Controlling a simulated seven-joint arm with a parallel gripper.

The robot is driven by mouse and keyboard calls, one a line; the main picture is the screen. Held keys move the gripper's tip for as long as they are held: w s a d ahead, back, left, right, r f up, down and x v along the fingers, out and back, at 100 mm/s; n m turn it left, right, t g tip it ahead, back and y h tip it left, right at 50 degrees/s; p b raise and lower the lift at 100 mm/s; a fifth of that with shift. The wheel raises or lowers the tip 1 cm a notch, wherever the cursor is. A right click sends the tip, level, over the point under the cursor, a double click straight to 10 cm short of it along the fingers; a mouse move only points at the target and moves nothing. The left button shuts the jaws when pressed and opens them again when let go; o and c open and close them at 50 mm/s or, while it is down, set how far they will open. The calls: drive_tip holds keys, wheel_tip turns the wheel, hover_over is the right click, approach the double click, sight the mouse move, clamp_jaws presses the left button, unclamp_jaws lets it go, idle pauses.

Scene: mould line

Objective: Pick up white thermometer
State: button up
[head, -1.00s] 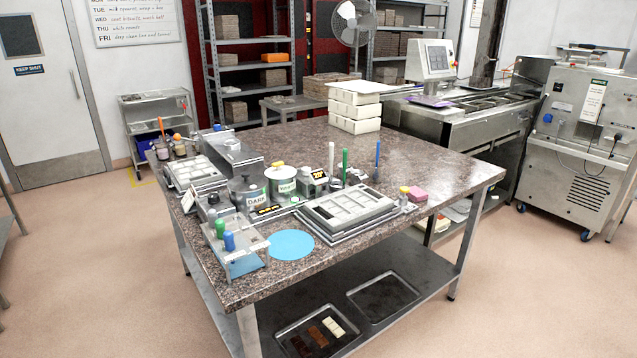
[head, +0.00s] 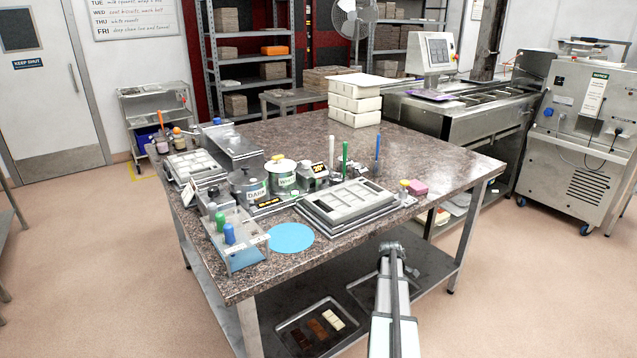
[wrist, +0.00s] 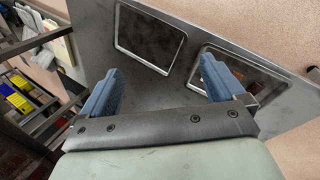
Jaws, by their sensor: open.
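The white thermometer (head: 331,150) appears to be the thin pale stick standing upright on the table, left of a green stick (head: 344,157) and behind the large grey mould. Its lower end is hidden. In the head view my arm rises from the bottom edge, in front of the table and well short of the thermometer. In the wrist view my gripper (wrist: 157,80) is open, its two blue fingers wide apart with nothing between them. The thermometer does not show in the wrist view.
White blocks (head: 354,102) are stacked at the back. The lower shelf holds trays (wrist: 150,68). The table's right side is mostly clear.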

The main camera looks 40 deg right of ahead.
drive_tip(key=s+d+r+n+h, duration=0.1)
drive_tip(key=s+d+r+h, duration=0.25)
drive_tip(key=d+r, duration=1.3)
wheel_tip(320, 180, up, 30)
drive_tip(key=r+m+t+y, duration=0.1)
drive_tip(key=m+t+y, duration=0.1)
drive_tip(key=m+y, duration=0.5)
hover_over(319, 169)
drive_tip(key=s, duration=0.5)
drive_tip(key=y, duration=0.1)
drive_tip(key=shift+n, duration=0.4)
drive_tip(key=x, duration=1.4)
drive_tip(key=shift+w+a+r, duration=0.15)
drive_tip(key=shift+w, duration=0.2)
drive_tip(key=shift+t, duration=0.3)
drive_tip(key=c, duration=1.1)
